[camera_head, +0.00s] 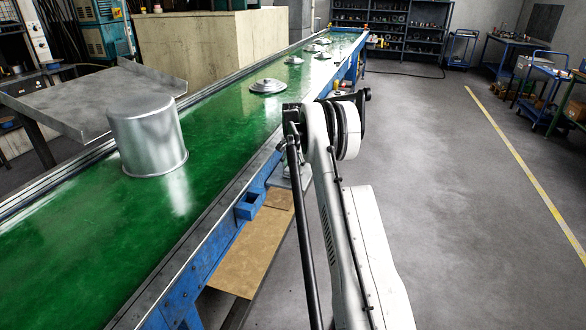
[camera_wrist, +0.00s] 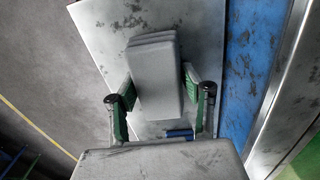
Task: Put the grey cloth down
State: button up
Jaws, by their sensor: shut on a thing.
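The grey cloth (camera_wrist: 150,62), a thick folded pad, is between the green-padded fingers of my gripper (camera_wrist: 159,92) in the wrist view. The gripper is shut on it from both sides. Behind the cloth is a scuffed pale metal plate (camera_wrist: 207,40) next to a blue beam. I cannot tell whether the cloth touches the plate.
The green conveyor (camera_head: 75,235) carries an upturned metal pot (camera_head: 148,135) and several lids, the nearest lid (camera_head: 268,87) beyond the pot. A metal chute (camera_head: 70,100) adjoins its left edge.

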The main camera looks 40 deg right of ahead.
jog(key=shift+f, duration=0.3)
jog(key=o, duration=1.3)
jog(key=shift+r, duration=0.15)
